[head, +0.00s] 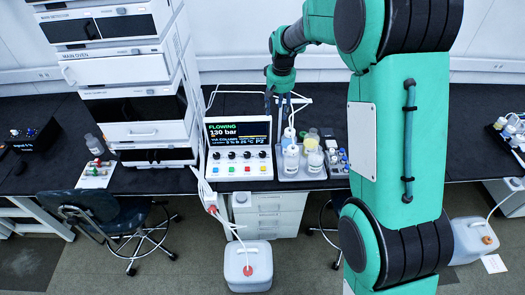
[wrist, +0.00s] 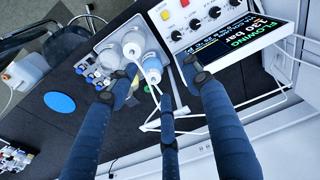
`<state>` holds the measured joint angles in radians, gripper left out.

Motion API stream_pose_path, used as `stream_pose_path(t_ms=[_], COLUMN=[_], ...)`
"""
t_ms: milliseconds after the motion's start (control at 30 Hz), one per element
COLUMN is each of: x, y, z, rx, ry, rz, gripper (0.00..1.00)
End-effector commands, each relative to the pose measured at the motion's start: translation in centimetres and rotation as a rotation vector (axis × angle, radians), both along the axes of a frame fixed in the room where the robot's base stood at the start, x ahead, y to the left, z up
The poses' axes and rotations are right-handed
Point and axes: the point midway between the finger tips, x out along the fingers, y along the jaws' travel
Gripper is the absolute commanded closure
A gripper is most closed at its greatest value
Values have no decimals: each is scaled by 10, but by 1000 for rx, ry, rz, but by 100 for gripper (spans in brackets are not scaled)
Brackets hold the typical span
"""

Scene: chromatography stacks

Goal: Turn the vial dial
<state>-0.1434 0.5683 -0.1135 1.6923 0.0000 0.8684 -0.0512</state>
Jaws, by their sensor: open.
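A white control box (head: 239,175) stands on the dark bench in the head view, with a row of several black knobs (head: 246,155) under its screen. The knob labels are too small to read, so I cannot tell which is the vial dial. The screen (head: 238,134) reads FLOWING, 130 bar. The knobs (wrist: 195,24) also show at the top of the wrist view. My gripper (head: 285,103) is open and empty, pointing down behind the bottle tray, right of the screen. In the wrist view my gripper (wrist: 161,84) has its fingers spread, apart from the knobs.
A grey tray (head: 288,175) with capped bottles (head: 291,160) and white tubing stands right of the box. Small vials (head: 337,160) sit beside it. A tall instrument stack (head: 123,70) stands left. A blue disc (wrist: 59,102) lies on the bench in the wrist view.

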Motion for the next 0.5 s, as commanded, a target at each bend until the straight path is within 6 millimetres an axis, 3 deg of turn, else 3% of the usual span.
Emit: stream_pose_path(t_ms=[500], x=[63], y=[37], z=[-126], rx=[-15], ry=[83], rz=[43], gripper=[51])
